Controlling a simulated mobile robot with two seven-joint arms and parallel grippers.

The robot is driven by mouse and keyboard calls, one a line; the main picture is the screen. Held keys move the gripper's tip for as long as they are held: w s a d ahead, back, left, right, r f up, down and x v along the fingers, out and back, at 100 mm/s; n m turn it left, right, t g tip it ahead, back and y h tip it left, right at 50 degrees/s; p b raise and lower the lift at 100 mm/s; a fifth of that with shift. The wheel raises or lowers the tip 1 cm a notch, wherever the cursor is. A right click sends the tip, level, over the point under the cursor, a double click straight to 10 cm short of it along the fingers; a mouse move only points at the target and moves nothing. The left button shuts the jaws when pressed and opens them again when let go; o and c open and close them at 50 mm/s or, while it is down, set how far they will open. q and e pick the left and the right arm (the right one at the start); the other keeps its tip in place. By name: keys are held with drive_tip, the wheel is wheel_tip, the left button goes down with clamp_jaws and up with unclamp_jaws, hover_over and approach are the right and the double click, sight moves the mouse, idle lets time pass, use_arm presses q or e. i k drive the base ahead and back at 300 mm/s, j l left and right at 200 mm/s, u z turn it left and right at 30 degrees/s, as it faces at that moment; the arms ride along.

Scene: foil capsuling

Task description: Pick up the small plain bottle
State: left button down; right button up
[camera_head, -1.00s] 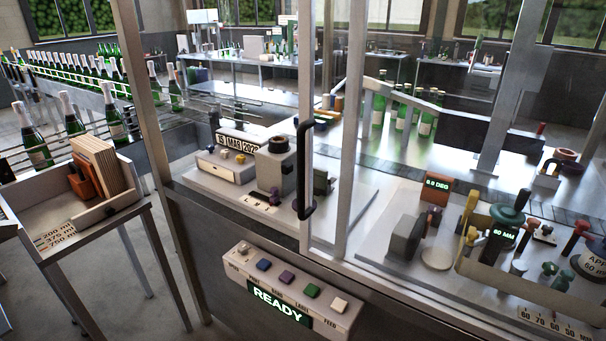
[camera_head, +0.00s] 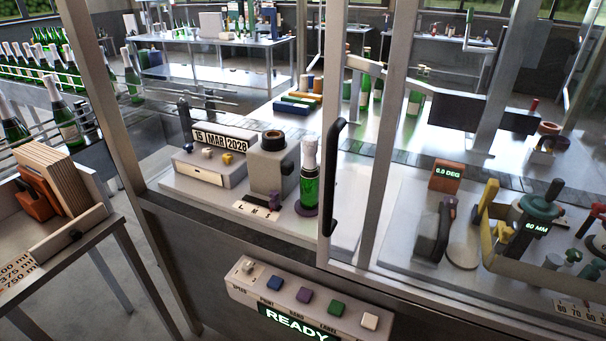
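Neither of my grippers is in view.
A dark vertical door handle (camera_head: 334,178) and metal frame posts (camera_head: 383,130) stand in front of the machine. A button panel (camera_head: 305,298) reading READY juts out below. A side cart (camera_head: 95,225) with wooden boards (camera_head: 57,175) is at the left.

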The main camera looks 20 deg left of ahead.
sight(309, 173)
drive_tip(key=i+j+z, duration=0.1)
drive_tip(key=j, duration=0.45)
drive_tip(key=i+j+z, duration=0.1)
drive_tip(key=j, duration=0.45)
drive_tip(key=j+z, duration=0.1)
drive_tip(key=j, duration=0.45)
drive_tip(key=i, duration=0.05)
